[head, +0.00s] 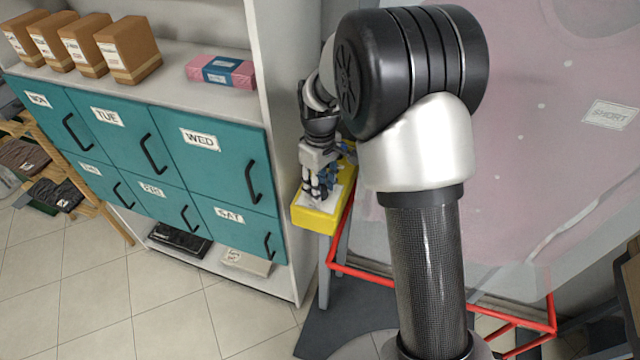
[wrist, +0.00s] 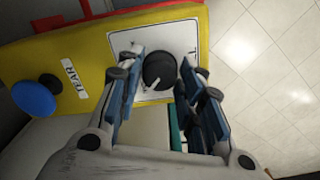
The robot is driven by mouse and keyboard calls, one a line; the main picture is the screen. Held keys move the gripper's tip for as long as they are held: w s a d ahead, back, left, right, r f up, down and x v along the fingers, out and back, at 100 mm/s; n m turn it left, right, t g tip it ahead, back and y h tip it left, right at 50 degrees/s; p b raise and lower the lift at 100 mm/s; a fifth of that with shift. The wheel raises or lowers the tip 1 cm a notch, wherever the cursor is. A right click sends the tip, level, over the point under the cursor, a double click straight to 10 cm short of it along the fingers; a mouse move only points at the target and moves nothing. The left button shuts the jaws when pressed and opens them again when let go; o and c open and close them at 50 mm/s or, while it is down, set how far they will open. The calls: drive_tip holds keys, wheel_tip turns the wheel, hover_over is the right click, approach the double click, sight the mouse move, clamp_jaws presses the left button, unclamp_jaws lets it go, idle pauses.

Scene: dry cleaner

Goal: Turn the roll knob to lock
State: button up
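The roll knob appears to be the round black knob (wrist: 159,70) on a white plate (wrist: 188,33) on the yellow box (wrist: 75,45). A pale pointer mark on it points to the lower left in the wrist view. My gripper (wrist: 162,78) is open, with one finger on each side of the knob; I cannot tell whether they touch it. Any writing on the plate is not readable. In the head view my gripper (head: 320,182) is over the yellow box (head: 312,220), and its fingers hide the knob.
A blue knob (wrist: 34,98) beside a "TEAR" label (wrist: 73,78) is on the same yellow box. A red rail (head: 375,276) runs below it. Teal drawers (head: 150,150) in a white shelf stand left, and a translucent panel (head: 560,130) is at right.

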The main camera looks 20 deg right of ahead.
drive_tip(key=c, duration=0.5)
drive_tip(key=shift+m, duration=0.3)
drive_tip(key=m+p, duration=0.1)
drive_tip(key=m, duration=0.2)
drive_tip(key=shift+m, duration=0.3)
drive_tip(key=m+p, duration=0.1)
drive_tip(key=m, duration=0.2)
drive_tip(key=shift+m, duration=0.3)
drive_tip(key=m+p, duration=0.1)
drive_tip(key=m, duration=0.4)
drive_tip(key=shift+p, duration=0.3)
drive_tip(key=m, duration=0.5)
drive_tip(key=shift+p, duration=0.3)
